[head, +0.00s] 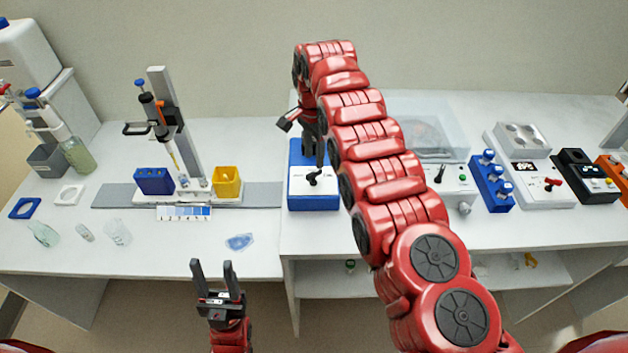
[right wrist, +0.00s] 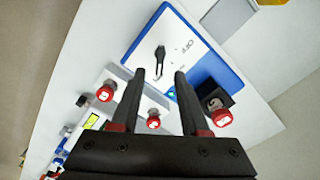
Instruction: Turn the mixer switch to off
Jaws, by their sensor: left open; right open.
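The mixer (head: 314,202) is a blue box with a white top panel, standing on the bench near the middle of the head view. Its black switch lever (head: 314,179) shows on the panel. In the right wrist view the same panel (right wrist: 190,65) carries the black lever (right wrist: 160,58) and an OFF marking beside it. My right gripper (head: 317,150) is above the mixer; in the right wrist view it (right wrist: 160,75) is open, its fingers apart with the lever showing between their tips. Contact cannot be told. My left gripper (head: 212,266) is open and empty in front of the bench.
Right of my right arm stand a device with a clear lid (head: 430,135), a blue rack (head: 490,181) and a white box with a red lever (head: 545,188). A pipette stand (head: 170,110) and a yellow cup (head: 228,182) are on the left. Red knobs (right wrist: 105,94) show in the wrist view.

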